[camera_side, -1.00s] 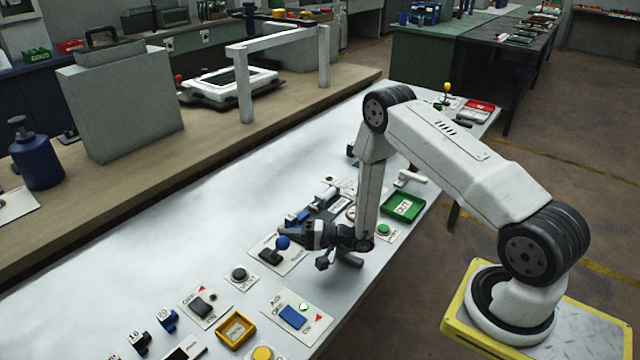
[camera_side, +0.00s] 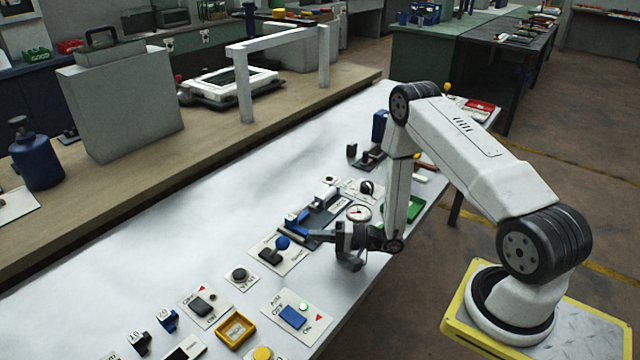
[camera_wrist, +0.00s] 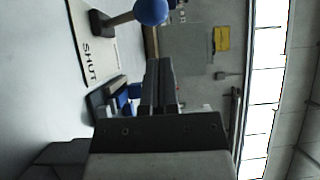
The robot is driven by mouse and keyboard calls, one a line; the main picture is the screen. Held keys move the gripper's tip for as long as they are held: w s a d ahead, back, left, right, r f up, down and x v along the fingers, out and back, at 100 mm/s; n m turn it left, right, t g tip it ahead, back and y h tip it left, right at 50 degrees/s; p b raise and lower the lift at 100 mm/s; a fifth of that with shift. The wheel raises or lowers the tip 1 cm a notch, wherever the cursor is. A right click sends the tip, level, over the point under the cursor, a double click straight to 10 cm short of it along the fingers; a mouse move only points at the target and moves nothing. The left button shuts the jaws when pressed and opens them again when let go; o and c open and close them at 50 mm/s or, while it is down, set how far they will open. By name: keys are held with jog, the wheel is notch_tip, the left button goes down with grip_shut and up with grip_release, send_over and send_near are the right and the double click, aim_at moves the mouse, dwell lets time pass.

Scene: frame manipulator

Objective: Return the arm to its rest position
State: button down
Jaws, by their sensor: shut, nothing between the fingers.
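My gripper (camera_side: 322,236) is shut and empty, held above the near part of the white table, to the right of the blue ball knob (camera_side: 283,242). In the wrist view my closed fingers (camera_wrist: 159,85) lie together along the middle. The ball knob also shows in the wrist view (camera_wrist: 150,10), at the top edge beyond the fingertips, on a dark lever by a plate (camera_wrist: 92,45) marked SHUT. A clear gap between the fingers and the knob is hard to judge. My arm is bent, with its elbow high over the table's right side.
The white table (camera_side: 120,250) holds several panels. A blue rocker switch (camera_side: 292,317), yellow tray (camera_side: 236,329) and dark round button (camera_side: 239,274) lie in front. A dial gauge (camera_side: 358,212) and green tray (camera_side: 402,212) stand close to my forearm. The table's far-left surface is clear.

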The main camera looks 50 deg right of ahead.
jog(key=shift+s+d, duration=0.2)
jog(key=shift+s, duration=0.1)
jog(key=shift+a+r+g+y, duration=0.3)
jog(key=shift+a, duration=0.2)
jog(key=s+a+r+n+g, duration=0.65)
jog(key=s+a+g, duration=0.35)
jog(key=g, duration=0.5)
jog(key=s+d+r+n+t+h, duration=0.2)
jog(key=r+h, duration=0.5)
jog(key=h, duration=0.4)
jog(key=d+n+t, duration=0.1)
jog(key=d+n, duration=0.1)
jog(key=shift+s+d+r, duration=0.15)
jog(key=shift+s+d, duration=0.15)
jog(key=shift+d, duration=0.05)
